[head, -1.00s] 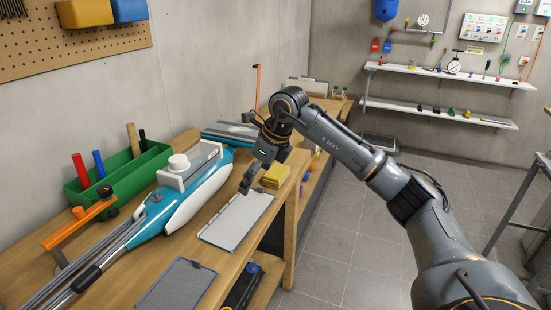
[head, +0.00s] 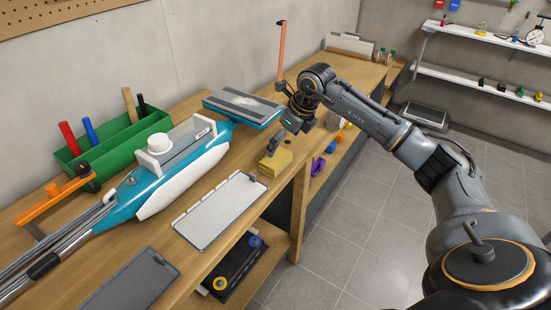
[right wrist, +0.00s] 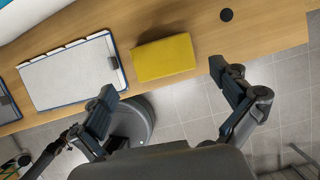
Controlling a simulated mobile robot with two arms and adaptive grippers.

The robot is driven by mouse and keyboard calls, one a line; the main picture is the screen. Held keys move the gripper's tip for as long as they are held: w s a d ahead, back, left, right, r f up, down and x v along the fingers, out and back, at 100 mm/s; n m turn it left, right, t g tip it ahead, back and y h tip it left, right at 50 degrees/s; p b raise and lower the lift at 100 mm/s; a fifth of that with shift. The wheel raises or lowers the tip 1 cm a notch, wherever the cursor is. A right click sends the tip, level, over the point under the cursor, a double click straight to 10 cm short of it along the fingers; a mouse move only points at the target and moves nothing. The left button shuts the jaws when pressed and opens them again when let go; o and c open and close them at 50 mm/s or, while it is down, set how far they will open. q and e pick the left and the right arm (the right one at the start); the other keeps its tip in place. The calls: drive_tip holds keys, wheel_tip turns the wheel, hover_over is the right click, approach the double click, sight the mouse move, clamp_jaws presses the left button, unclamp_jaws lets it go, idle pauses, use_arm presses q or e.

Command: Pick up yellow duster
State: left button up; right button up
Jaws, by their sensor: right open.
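The yellow duster (head: 275,164) is a folded block lying on the wooden workbench near its front edge. It also shows in the right wrist view (right wrist: 163,58), ahead of and roughly between the open fingers. My right gripper (head: 277,144) is just above and behind the duster in the head view; one finger shows clearly there. In the right wrist view, the right gripper (right wrist: 162,82) has its two fingers wide apart with nothing between them. It looks apart from the duster. My left gripper is not in view.
A white clipboard (head: 219,210) lies left of the duster. A teal and white mop tool (head: 165,180) and a green tool caddy (head: 113,148) are further left. An orange upright bar (head: 282,48) stands behind my right gripper.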

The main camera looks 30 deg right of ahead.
sight(276, 157)
drive_tip(key=x, duration=0.3)
drive_tip(key=shift+d, duration=0.25)
drive_tip(key=shift+a+f+p, duration=0.1)
drive_tip(key=shift+f+p, duration=0.1)
drive_tip(key=shift+p, duration=0.2)
drive_tip(key=p+x, duration=0.1)
drive_tip(key=x, duration=0.2)
drive_tip(key=shift+a+f, duration=0.15)
drive_tip(key=shift+f, duration=0.15)
drive_tip(key=shift+w+f+p, duration=0.25)
drive_tip(key=shift+f+p, duration=0.05)
drive_tip(key=shift+f, duration=0.2)
drive_tip(key=c, duration=0.7)
